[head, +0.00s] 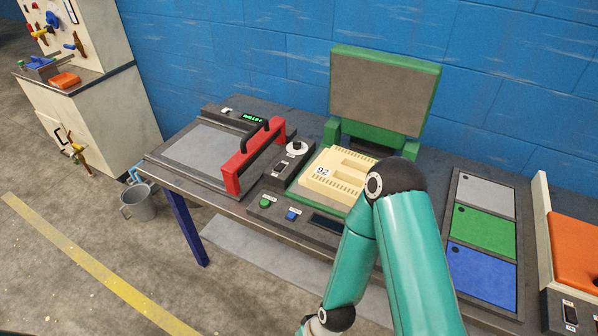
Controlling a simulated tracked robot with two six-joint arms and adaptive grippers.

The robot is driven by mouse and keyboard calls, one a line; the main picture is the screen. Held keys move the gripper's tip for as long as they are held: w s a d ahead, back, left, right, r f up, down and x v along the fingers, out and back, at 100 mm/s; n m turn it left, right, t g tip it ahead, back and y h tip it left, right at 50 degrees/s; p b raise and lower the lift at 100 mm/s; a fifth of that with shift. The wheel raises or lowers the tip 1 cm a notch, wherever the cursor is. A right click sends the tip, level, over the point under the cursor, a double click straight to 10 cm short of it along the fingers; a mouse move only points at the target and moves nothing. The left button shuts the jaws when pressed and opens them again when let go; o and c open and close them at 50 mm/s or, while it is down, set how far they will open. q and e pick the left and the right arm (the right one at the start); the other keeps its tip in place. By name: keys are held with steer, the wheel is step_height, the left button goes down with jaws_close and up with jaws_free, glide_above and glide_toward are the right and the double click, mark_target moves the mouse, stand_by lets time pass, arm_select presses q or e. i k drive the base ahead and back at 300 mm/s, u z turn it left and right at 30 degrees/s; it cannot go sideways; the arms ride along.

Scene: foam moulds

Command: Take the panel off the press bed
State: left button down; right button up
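The cream panel (325,178), marked 92 and with raised ribs and slots, lies on the bed of the green press. The press's green-framed lid (385,90) stands open behind it, tilted up, with a grey inner face. The green edge of the press bed (298,190) shows at the panel's left. One of my teal arms rises from the bottom, bends near the panel's right side and folds back down, hiding part of the panel and bed. Neither of my grippers shows in the view.
Green (265,202) and blue (291,215) buttons sit at the front. Right is a tray with grey, green and blue sheets (484,232), then an orange pad (577,255).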

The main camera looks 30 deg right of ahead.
mark_target(339, 174)
steer(key=z, duration=0.8)
steer(key=i, duration=0.1)
steer(key=u, duration=1.45)
steer(key=k, duration=1.3)
steer(key=z, duration=0.45)
steer(key=i, duration=0.7)
steer(key=z, duration=0.4)
